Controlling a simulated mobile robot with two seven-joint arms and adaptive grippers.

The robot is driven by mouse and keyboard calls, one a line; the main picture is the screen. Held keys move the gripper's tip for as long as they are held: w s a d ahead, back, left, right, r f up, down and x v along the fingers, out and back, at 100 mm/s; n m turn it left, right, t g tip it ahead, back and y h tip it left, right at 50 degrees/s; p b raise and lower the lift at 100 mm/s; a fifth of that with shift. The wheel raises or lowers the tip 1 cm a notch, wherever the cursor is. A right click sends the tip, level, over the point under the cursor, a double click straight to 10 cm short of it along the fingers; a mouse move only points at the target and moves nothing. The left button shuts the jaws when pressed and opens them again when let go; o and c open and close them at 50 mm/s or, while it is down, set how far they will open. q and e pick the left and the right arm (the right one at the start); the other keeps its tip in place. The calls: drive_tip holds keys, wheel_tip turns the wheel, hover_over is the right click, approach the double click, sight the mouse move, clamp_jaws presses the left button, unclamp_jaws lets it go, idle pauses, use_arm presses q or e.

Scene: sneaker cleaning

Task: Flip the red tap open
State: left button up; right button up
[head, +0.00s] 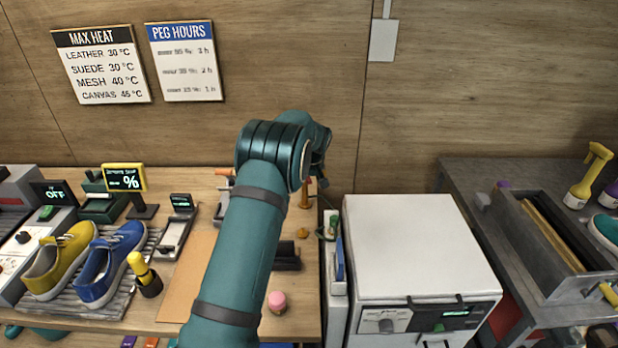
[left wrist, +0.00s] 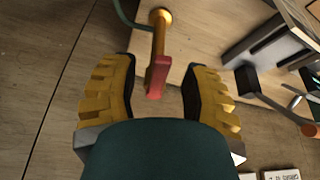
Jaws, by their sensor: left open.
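The red tap handle (left wrist: 157,78) sits at the end of an orange-brass stem in the left wrist view. The stem rises from a round brass base (left wrist: 160,17) on the wooden bench. My left gripper (left wrist: 160,72) is open, with one yellow, dark-padded finger on each side of the red handle. Gaps show between the handle and both fingers, and nothing is held. In the head view my teal left arm reaches over the bench towards the back wall, and its wrist hides most of the gripper and tap. My right gripper is in neither view.
A white-topped machine (head: 415,240) stands right of the arm. Yellow and blue sneakers (head: 110,262) stand on a rack at left, beside a yellow-handled brush (head: 141,268). A pink-topped jar (head: 277,301) is near the front edge. A grey trough (head: 548,245) is at right.

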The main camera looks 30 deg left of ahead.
use_arm(q)
clamp_jaws()
drive_tip(key=shift+s, duration=0.1)
drive_tip(key=shift+s+a+f+m+t+h+b, duration=0.15)
drive_tip(key=shift+s+a+m+h+b, duration=0.15)
drive_tip(key=shift+m, duration=0.45)
drive_tip(key=shift+s+a+r+m+t+h+b, duration=0.1)
drive_tip(key=shift+s+a+m+t+h+b, duration=0.15)
drive_tip(key=shift+m, duration=0.5)
drive_tip(key=shift+o, duration=0.7)
unclamp_jaws()
drive_tip(key=shift+w+a+f, duration=0.1)
drive_tip(key=shift+w, duration=0.05)
